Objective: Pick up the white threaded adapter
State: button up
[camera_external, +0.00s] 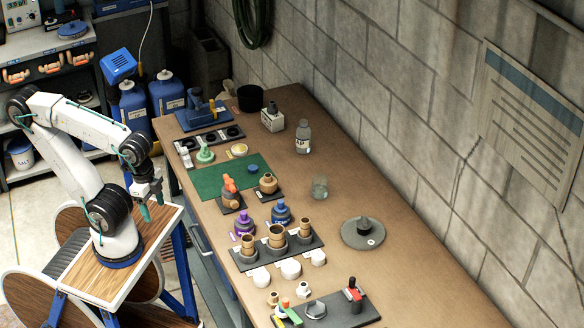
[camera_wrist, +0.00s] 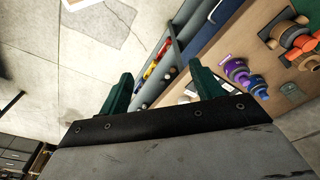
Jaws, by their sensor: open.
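A small white fitting (camera_external: 303,289) stands on the bench near its front; it may be the white threaded adapter, but its threads are too small to make out. Three white round pieces, one of them a cap-like piece (camera_external: 290,268), sit just behind it. My gripper (camera_external: 151,204) hangs off the bench's left side, well away from these pieces, with its fingers pointing down. In the wrist view my gripper (camera_wrist: 162,76) shows two green fingers spread apart with nothing between them. I cannot pick out the adapter in the wrist view.
A dark tray (camera_external: 340,308) with tools is at the front. A grey disc (camera_external: 363,233) lies to the right. The bench's right front is clear.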

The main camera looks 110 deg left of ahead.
jog(key=shift+c, duration=1.4)
